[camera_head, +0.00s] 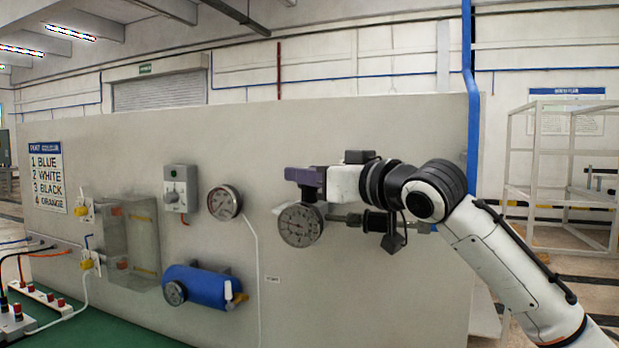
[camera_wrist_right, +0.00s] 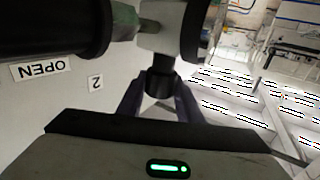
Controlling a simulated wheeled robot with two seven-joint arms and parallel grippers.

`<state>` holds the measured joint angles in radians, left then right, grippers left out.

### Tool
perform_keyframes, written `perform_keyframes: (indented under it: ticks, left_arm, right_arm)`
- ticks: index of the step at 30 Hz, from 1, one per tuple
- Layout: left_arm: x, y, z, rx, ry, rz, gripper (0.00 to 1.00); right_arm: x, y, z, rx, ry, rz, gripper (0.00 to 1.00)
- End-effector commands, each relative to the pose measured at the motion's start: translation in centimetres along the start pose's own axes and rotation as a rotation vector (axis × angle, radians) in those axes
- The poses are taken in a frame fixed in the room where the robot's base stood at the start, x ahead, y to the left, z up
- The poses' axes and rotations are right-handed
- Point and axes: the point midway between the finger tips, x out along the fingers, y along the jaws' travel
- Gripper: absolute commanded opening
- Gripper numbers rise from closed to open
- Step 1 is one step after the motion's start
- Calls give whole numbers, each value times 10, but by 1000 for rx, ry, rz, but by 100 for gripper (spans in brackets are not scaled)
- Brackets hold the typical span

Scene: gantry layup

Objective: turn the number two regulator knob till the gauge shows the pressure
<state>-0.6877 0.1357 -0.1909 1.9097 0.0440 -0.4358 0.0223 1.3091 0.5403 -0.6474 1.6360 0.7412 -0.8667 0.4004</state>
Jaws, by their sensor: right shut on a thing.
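My right gripper (camera_head: 304,181) reaches in from the right to the grey panel, just above a round gauge (camera_head: 300,225) with a pale dial. The gauge faces me, but its reading is too small to make out. In the right wrist view, the purple fingers of this gripper (camera_wrist_right: 160,100) are closed around a black knob (camera_wrist_right: 161,83) below a pale regulator body (camera_wrist_right: 165,42). A label with the number 2 (camera_wrist_right: 95,82) is on the panel beside it. My left gripper is not in view.
A second gauge (camera_head: 224,202), a grey switch box (camera_head: 181,189) and a blue tank (camera_head: 198,286) are on the panel to the left. A white frame (camera_head: 560,150) stands at right.

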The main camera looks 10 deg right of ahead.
Motion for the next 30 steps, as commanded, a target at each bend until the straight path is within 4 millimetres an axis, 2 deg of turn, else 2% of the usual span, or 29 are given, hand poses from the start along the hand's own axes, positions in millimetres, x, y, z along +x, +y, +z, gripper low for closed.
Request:
perform_keyframes:
  ticks: [14,30]
  left_arm:
    - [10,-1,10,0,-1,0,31]
    - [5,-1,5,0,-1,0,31]
  right_arm:
    - [2,-5,1,5,-1,433,10]
    - [2,-3,1,-1,-7,883,10]
